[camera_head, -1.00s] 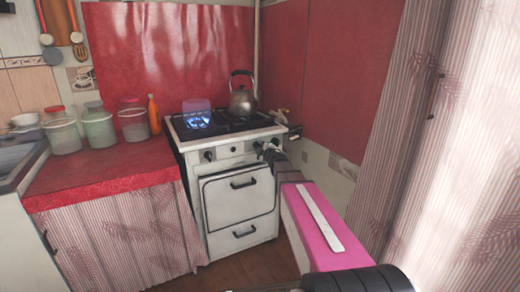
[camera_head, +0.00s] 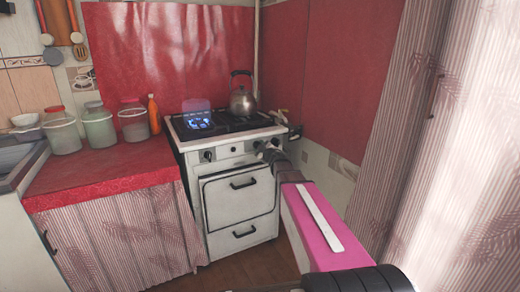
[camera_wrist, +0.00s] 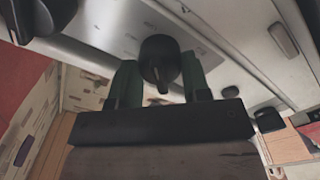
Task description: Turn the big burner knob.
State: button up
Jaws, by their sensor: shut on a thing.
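The white stove (camera_head: 238,200) stands in the corner, with black knobs along its front panel. In the wrist view a round black knob (camera_wrist: 160,58) sits between the two dark green fingers of my gripper (camera_wrist: 160,80). My gripper is shut on this knob, at the right part of the panel in the head view (camera_head: 266,148). I cannot read its mark or tell its angle from the head view. A blue flame (camera_head: 199,122) burns on the left burner.
A metal kettle (camera_head: 243,101) stands on the hob's back right. Another black knob (camera_head: 209,155) is at the panel's left. The oven door handle (camera_head: 243,184) is below. Jars (camera_head: 99,128) and an orange bottle (camera_head: 154,114) stand on the red counter (camera_head: 105,178).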

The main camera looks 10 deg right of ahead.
jog(key=o, duration=0.9)
jog(key=shift+s, duration=0.1)
jog(key=v, duration=1)
jog(key=shift+s+d, duration=0.1)
jog(key=shift+s, duration=0.2)
